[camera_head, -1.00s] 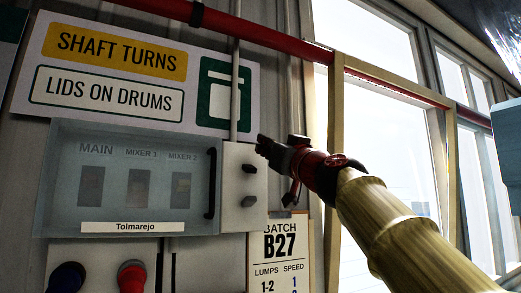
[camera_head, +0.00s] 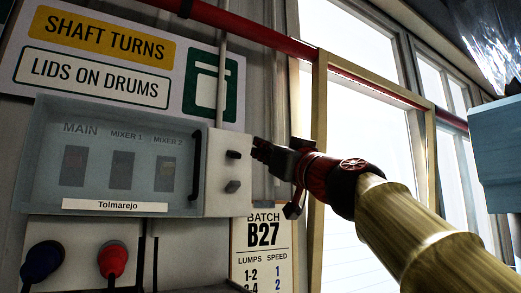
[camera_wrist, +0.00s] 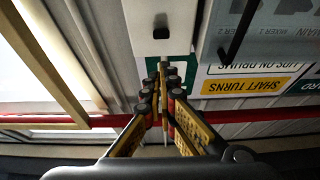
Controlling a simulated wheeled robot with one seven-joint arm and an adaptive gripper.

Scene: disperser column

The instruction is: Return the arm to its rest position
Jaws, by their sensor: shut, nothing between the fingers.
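My gripper (camera_head: 262,150) is at the end of my arm, just right of the white side box of the switch cabinet in the head view. Its fingers are together and hold nothing. In the wrist view my gripper (camera_wrist: 163,75) shows its fingers converging, with the white box (camera_wrist: 160,25) beyond them. The switch cabinet (camera_head: 105,195) has a clear cover, shut over switches labelled MAIN, MIXER 1 and MIXER 2. Whether the fingers touch anything is hard to tell, but a gap shows in the head view.
Two dark knobs stick out of the white side box (camera_head: 218,170). A blue plug (camera_head: 42,262) and a red plug (camera_head: 112,258) sit below the cabinet. A BATCH B27 sheet (camera_head: 262,250) hangs below my gripper. A red pipe (camera_head: 250,32) crosses above, and windows (camera_head: 370,130) stand right.

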